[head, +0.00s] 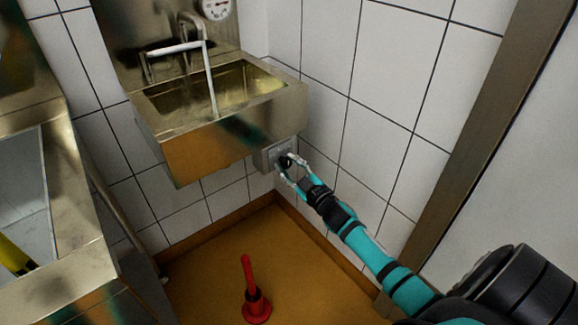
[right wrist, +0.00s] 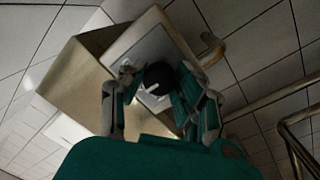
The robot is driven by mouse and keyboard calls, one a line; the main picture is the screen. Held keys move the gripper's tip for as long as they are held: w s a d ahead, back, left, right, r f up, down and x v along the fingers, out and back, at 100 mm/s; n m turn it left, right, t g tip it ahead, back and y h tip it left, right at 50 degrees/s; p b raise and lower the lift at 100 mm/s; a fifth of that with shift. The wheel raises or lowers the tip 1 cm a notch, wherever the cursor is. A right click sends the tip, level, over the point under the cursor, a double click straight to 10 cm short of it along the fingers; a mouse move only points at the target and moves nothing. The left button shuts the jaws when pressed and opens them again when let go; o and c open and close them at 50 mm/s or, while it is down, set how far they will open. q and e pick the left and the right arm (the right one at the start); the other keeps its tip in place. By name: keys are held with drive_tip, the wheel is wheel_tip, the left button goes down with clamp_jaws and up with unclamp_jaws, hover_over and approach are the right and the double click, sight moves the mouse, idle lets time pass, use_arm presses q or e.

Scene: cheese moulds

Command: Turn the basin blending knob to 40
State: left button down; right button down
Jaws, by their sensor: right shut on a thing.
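The blending knob (right wrist: 160,78) is a round black knob with a white pointer mark, on a pale plate of a small box (head: 264,160) under the basin's right end. In the head view the knob (head: 284,163) is small and partly covered. My right gripper (head: 289,168) is shut on the knob, with its fingers on either side of it, as the right wrist view (right wrist: 150,92) also shows. The scale numbers are too small to read. The steel basin (head: 210,150) hangs on the wall above. My left gripper is not in view.
A red plunger-like thing (head: 256,300) stands on the orange floor. A steel counter (head: 75,245) is at the left. Tiled walls close the corner.

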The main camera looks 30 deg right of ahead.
idle(0.5)
drive_tip(key=c, duration=0.9)
unclamp_jaws()
drive_tip(key=shift+c, duration=0.2)
drive_tip(key=shift+s, duration=0.1)
drive_tip(key=s, duration=1.1)
drive_tip(key=shift+s+d+f, duration=0.15)
drive_tip(key=shift+s+f, duration=0.2)
drive_tip(key=shift+s, duration=0.05)
